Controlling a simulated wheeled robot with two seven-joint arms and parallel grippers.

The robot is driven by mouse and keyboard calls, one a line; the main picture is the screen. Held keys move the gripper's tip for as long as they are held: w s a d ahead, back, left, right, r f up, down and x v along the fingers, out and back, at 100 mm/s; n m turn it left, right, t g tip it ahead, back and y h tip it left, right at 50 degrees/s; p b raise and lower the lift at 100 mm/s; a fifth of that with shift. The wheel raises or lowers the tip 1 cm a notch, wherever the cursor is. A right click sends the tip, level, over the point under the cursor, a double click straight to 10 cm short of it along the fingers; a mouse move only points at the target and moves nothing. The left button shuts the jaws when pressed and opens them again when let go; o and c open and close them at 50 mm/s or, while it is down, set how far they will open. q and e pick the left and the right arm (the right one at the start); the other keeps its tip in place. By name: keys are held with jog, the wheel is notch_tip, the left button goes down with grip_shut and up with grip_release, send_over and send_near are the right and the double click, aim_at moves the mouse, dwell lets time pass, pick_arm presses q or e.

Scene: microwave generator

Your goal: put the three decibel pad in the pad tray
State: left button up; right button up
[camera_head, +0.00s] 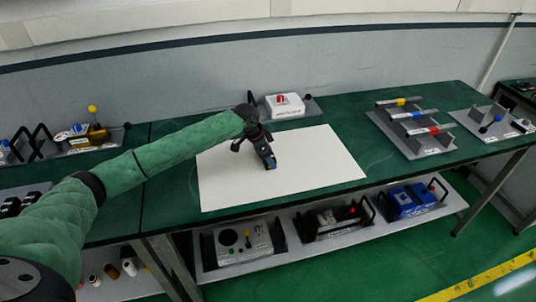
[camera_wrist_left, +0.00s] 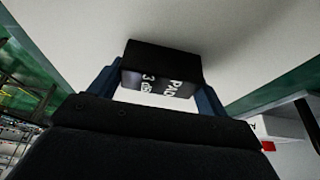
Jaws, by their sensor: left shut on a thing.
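The three decibel pad (camera_wrist_left: 160,72) is a black block with white lettering reading "PAD 3 dB". In the left wrist view it sits between the two blue-grey fingers of my left gripper, which is shut on it. In the head view my left gripper (camera_head: 268,157) is over the white sheet (camera_head: 320,170) in the middle of the green table, and the pad is hard to make out against the dark fingers. I cannot tell for certain which holder is the pad tray, as the labels are too small to read. My right gripper is not in view.
A grey rack (camera_head: 427,149) with yellow-, blue- and red-marked bars stands right of the sheet, with another grey tray (camera_head: 470,116) beyond it. A white box with a red top (camera_head: 285,105) stands behind my gripper. Several devices fill the lower shelf (camera_head: 290,248). Most of the sheet is clear.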

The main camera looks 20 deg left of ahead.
pick_arm(q)
jog(key=o, duration=1)
jog(key=shift+o, duration=0.2)
